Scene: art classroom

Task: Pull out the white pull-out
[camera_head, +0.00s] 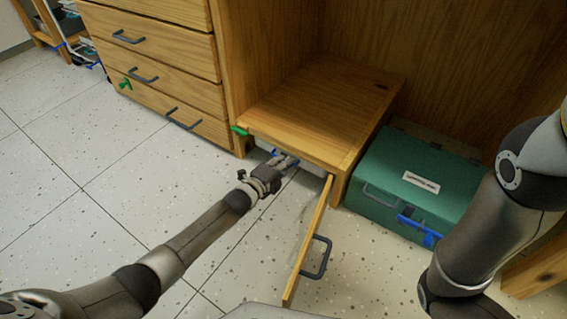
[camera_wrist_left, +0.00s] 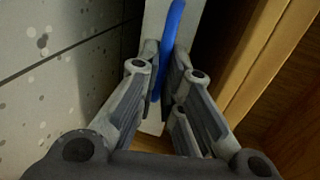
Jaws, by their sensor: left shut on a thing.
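The white pull-out (camera_head: 310,167) shows in the head view as a pale strip just under the top of the low wooden cabinet, mostly hidden in its shade. Its blue handle (camera_head: 276,152) is at its front. In the left wrist view the white front (camera_wrist_left: 154,22) and the blue handle (camera_wrist_left: 173,38) run up between the fingers. My left gripper (camera_head: 288,160) is at the cabinet opening, shut on the blue handle; it also shows in the left wrist view (camera_wrist_left: 166,72). My right arm is at the right edge of the head view; its gripper is out of the picture.
A wooden door (camera_head: 308,240) with a dark handle stands open, just right of my left gripper. A green box (camera_head: 405,170) with a blue latch is to the right of the cabinet. Drawers (camera_head: 160,50) are at the left. The speckled floor (camera_head: 70,200) at left is clear.

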